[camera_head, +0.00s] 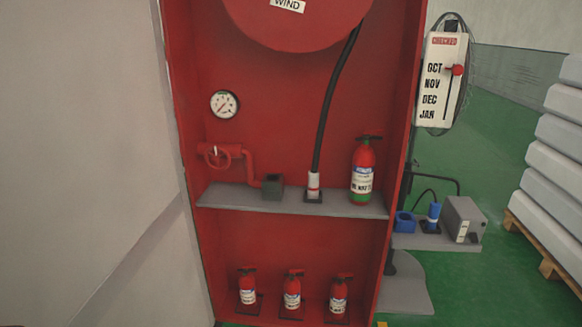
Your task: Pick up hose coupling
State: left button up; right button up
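The hose coupling (313,186), a white piece with red bands, stands upright on a small dark base on the grey shelf (230,197) inside the red cabinet. A black hose (331,105) runs from its top up to the red reel (297,25). Neither of my grippers shows in the head view.
A dark square socket (272,187) ends a red pipe left of the coupling; a larger extinguisher (363,172) stands to its right. Several small extinguishers (292,291) stand below. Right of the cabinet are a grey box (463,219) and stacked mattresses (555,170).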

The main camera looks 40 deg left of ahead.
aim_at(313, 183)
jog(key=u, duration=1.1)
jog(key=i, duration=1.15)
jog(key=u, duration=1.05)
